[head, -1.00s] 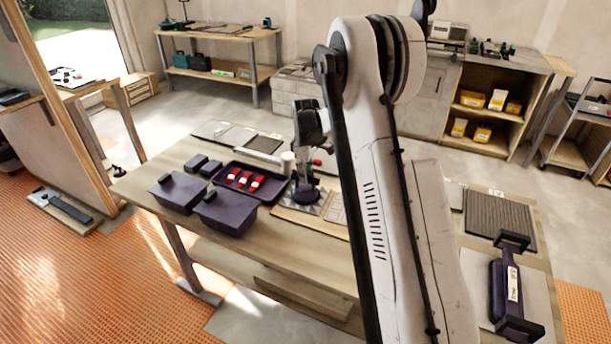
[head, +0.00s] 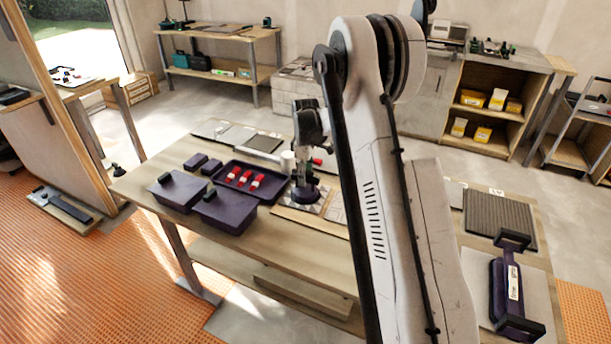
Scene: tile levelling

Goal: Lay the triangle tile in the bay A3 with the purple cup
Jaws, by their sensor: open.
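My gripper (head: 304,178) points down over the workbench, small and partly dark in this view. Its fingers are open. A dark purple round thing (head: 306,194), apparently the purple cup, is directly under it on a pale board with square bays (head: 332,208). I cannot tell whether the fingers touch the cup. The triangle tile cannot be made out. The bay labels are too small to read, so I cannot tell which bay is A3. My arm hides the board's right side.
A purple tray (head: 265,197) with several red-and-white items stands left of the board. Two lidded purple boxes (head: 178,190) (head: 224,211) stand near the bench's front left. A white cylinder (head: 288,160) stands just behind the gripper. A purple-handled tool (head: 513,285) lies at the right.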

